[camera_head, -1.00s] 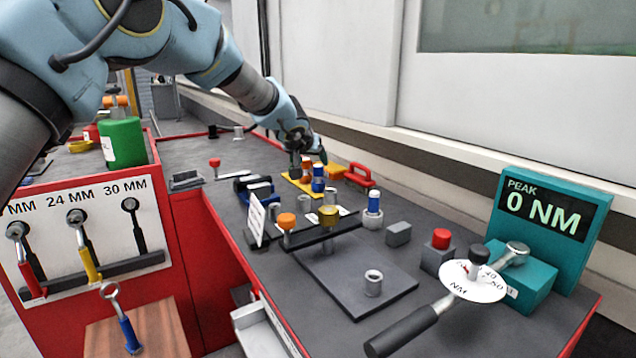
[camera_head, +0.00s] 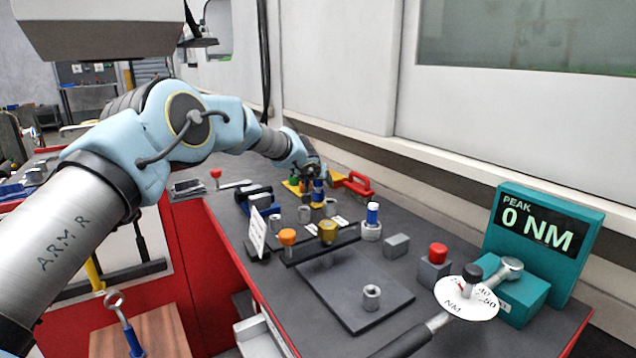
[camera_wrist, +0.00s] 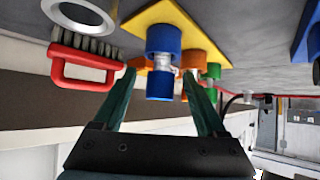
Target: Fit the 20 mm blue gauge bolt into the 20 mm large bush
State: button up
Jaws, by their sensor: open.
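A blue bolt (camera_head: 318,192) stands on the yellow plate (camera_wrist: 150,14) at the back of the bench; in the wrist view it is the blue piece with a pale middle (camera_wrist: 161,50). My gripper (camera_head: 312,176) is open at the yellow plate. In the wrist view its two green fingers (camera_wrist: 160,78) point toward the blue bolt, one on each side of it in the picture; contact cannot be told. Several grey bushes stand nearer the front, one on the dark plate (camera_head: 371,298) and one beside the stand (camera_head: 304,214). Which is the 20 mm large bush cannot be read.
Orange (camera_wrist: 195,60) and green (camera_wrist: 212,72) pieces stand close beside the blue bolt. A red-handled brush (camera_wrist: 85,62) lies near it. Another blue-topped piece (camera_head: 373,213), a grey block (camera_head: 396,245) and a stand with knobs (camera_head: 325,241) occupy the middle bench.

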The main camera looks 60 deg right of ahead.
jog(key=shift+w+d+f, duration=0.1)
grip_shut()
dwell(0.7)
